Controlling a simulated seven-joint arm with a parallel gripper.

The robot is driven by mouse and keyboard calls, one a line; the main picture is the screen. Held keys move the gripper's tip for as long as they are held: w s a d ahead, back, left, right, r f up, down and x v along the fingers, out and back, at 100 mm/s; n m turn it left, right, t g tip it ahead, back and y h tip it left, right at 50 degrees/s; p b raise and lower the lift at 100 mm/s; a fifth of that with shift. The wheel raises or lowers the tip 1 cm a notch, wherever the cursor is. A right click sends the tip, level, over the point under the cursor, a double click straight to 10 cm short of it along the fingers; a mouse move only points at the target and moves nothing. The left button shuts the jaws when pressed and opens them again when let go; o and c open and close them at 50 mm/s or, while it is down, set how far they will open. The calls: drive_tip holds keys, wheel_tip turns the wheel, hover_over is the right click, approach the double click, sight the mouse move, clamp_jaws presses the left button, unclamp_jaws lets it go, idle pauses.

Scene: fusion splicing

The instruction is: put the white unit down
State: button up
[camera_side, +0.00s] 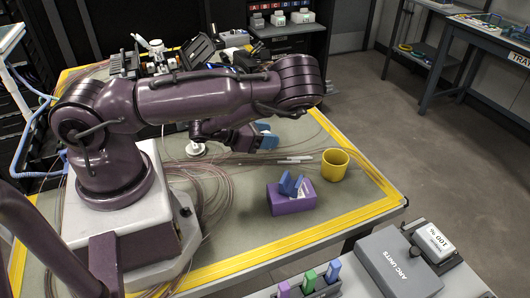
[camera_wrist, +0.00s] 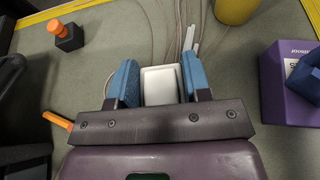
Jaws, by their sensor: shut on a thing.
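The white unit (camera_wrist: 162,86) is a small pale block between the two blue fingers of my gripper (camera_wrist: 160,75) in the wrist view. My gripper is shut on it, with one finger against each side. In the side view my gripper (camera_side: 265,138) hangs over the far middle of the table, left of the yellow cup. There the fingers and arm mostly hide the held unit. I cannot tell whether its underside touches the table.
A purple box (camera_side: 291,197) with a blue cradle on top stands nearer the front. The yellow cup (camera_side: 335,166) and thin white rods (camera_side: 294,160) lie close to my gripper. Loose fibres cover the left. An orange-knobbed black block (camera_wrist: 68,38) shows in the wrist view.

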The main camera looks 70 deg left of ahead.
sight(266, 159)
drive_tip(key=shift+f, duration=2.5)
drive_tip(key=shift+f, duration=0.1)
drive_tip(key=o, duration=0.9)
